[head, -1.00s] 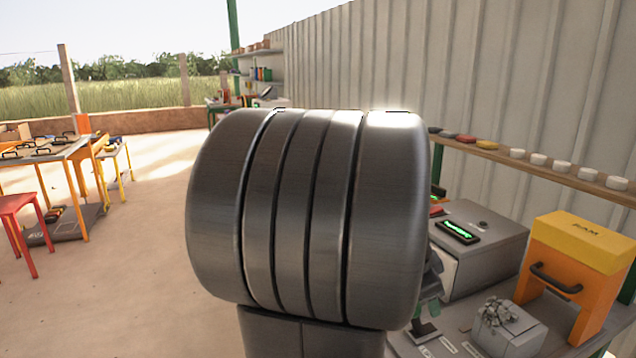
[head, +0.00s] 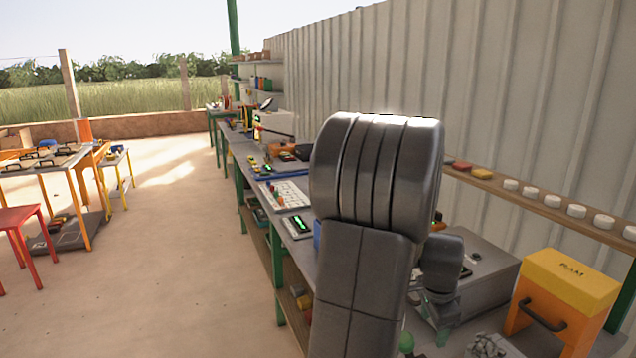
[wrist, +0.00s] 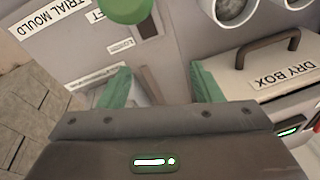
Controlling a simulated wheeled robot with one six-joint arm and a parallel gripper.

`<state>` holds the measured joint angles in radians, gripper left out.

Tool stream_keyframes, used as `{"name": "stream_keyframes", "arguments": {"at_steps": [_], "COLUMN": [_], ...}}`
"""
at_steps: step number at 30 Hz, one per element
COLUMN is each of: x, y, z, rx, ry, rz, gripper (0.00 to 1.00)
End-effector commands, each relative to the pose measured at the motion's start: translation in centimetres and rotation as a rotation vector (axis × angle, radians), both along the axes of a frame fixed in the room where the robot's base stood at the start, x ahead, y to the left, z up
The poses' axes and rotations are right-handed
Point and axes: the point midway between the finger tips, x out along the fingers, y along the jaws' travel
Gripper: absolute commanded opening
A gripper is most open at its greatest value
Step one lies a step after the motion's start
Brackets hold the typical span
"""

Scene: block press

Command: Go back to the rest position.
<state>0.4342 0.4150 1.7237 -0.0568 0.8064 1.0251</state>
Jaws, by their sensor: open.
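My gripper (wrist: 160,92) is open, its two green fingers set wide apart with nothing between them. In the wrist view it hangs over a grey surface bearing a "TRIAL MOULD" label (wrist: 52,14) and a green round knob (wrist: 128,10). A dry box (wrist: 275,70) with a brown handle lies just right of the right finger. In the head view my arm fills the middle and hides part of the bench; the gripper is hard to make out there.
An orange box with a yellow lid (head: 570,278) and a grey box (head: 490,277) stand on the bench at right. A wall shelf (head: 545,208) carries several white discs. A long bench (head: 262,212) runs away behind my arm.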

Motion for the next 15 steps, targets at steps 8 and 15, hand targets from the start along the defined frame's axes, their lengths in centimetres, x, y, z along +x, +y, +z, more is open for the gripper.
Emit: {"name": "stream_keyframes", "arguments": {"at_steps": [8,15], "x": [0.5,0.7], "y": [-1.4,-1.8], "z": [-0.1,-0.5], "rx": [0.094,0.131], "ry": [0.04,0.054], "rz": [-0.003,-0.002], "gripper": [0.59,0.59]}}
